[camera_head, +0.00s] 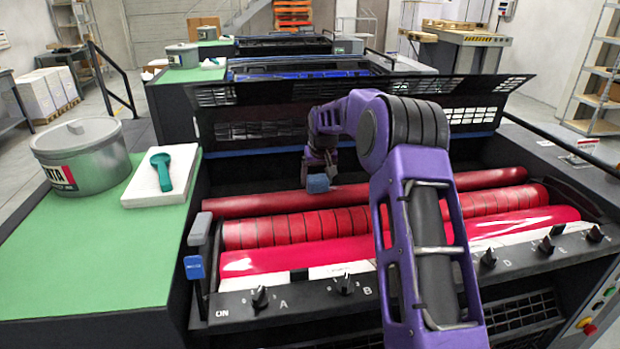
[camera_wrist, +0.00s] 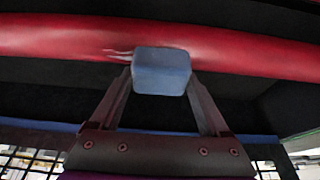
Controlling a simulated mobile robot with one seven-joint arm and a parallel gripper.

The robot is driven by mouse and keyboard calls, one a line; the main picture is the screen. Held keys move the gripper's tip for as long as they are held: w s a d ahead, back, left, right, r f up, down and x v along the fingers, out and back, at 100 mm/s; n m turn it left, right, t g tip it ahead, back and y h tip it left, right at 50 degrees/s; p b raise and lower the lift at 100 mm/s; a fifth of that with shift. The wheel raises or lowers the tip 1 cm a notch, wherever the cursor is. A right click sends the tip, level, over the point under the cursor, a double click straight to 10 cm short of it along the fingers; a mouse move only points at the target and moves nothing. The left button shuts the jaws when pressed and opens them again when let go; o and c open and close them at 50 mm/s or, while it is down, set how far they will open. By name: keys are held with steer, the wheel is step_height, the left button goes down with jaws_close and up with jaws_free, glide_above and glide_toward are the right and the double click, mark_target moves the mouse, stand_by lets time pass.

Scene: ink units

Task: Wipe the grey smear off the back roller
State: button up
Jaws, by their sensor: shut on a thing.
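The back roller (camera_head: 258,203) is a long red cylinder at the rear of the open ink unit. It also crosses the top of the wrist view (camera_wrist: 60,36). A small pale grey smear (camera_wrist: 118,52) shows on it just left of the sponge in the wrist view; I cannot make it out in the head view. My gripper (camera_head: 322,170) is shut on a blue-grey sponge (camera_wrist: 161,72) and holds it at the back roller. The sponge (camera_head: 317,184) overlaps the roller's edge in the wrist view; I cannot tell whether it touches.
A banded red roller (camera_head: 290,228) and a glossy front roller (camera_head: 262,261) lie nearer. The raised dark guard (camera_head: 250,115) stands behind. A green side top (camera_head: 90,250) holds a grey tin (camera_head: 80,160) and a teal tool (camera_head: 161,171) on a white block.

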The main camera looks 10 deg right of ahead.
mark_target(305, 191)
steer(key=shift+s+d+f+p, duration=0.1)
steer(key=shift+d+p, duration=0.2)
steer(key=shift+d, duration=1.5)
steer(key=shift+d+f+p, duration=0.1)
steer(key=shift+d+p, duration=0.2)
steer(key=shift+d, duration=1.5)
steer(key=shift+r, duration=0.1)
steer(key=shift+a, duration=1.85)
steer(key=shift+a+b, duration=0.4)
steer(key=shift+a, duration=3.05)
steer(key=shift+r+p, duration=0.55)
steer(key=shift+r, duration=2.4)
steer(key=shift+r, duration=0.1)
